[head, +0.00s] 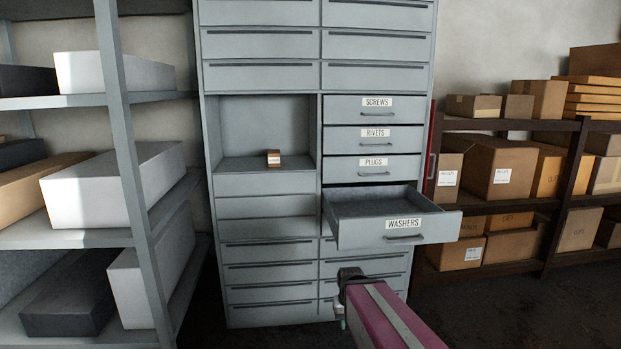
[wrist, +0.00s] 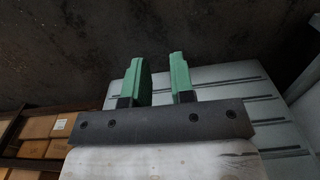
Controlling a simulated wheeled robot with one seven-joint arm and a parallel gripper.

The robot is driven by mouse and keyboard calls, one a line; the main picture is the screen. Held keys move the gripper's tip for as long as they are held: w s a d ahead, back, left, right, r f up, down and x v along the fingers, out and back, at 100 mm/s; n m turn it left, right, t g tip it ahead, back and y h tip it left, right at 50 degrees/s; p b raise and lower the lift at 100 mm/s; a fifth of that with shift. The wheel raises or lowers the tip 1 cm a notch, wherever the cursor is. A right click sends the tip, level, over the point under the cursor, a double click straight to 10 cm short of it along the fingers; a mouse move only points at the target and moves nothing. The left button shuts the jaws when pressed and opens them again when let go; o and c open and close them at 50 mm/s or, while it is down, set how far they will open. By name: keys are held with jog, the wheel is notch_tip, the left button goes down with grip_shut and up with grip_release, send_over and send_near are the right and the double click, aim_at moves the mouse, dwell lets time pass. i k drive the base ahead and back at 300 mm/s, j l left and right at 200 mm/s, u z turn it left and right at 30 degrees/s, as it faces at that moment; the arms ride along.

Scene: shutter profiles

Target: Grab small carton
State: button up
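A small brown carton (head: 273,158) with a white label stands on the floor of an open cubby (head: 240,165) in the grey cabinet, left of the labelled drawers. My gripper shows in the wrist view (wrist: 161,80) with two green fingers apart and nothing between them. In the head view my arm's end is low in front of the cabinet, below the open washers drawer and well below and right of the carton. The carton does not show in the wrist view.
The washers drawer (head: 400,231) is pulled out and looks empty; it juts out right of the cubby, above my arm's end. Shut screws, rivets and plugs drawers are above it. A shelf rack with long boxes (head: 110,187) stands left. Brown cartons (head: 497,168) fill shelves right.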

aim_at(274, 155)
jog(key=i+l+u, duration=0.1)
jog(key=u, duration=1.35)
jog(key=l+u, duration=0.45)
jog(key=k+l+u, duration=0.1)
jog(key=l+u, duration=0.3)
jog(key=k+l+u, duration=0.15)
jog(key=l+u, duration=0.3)
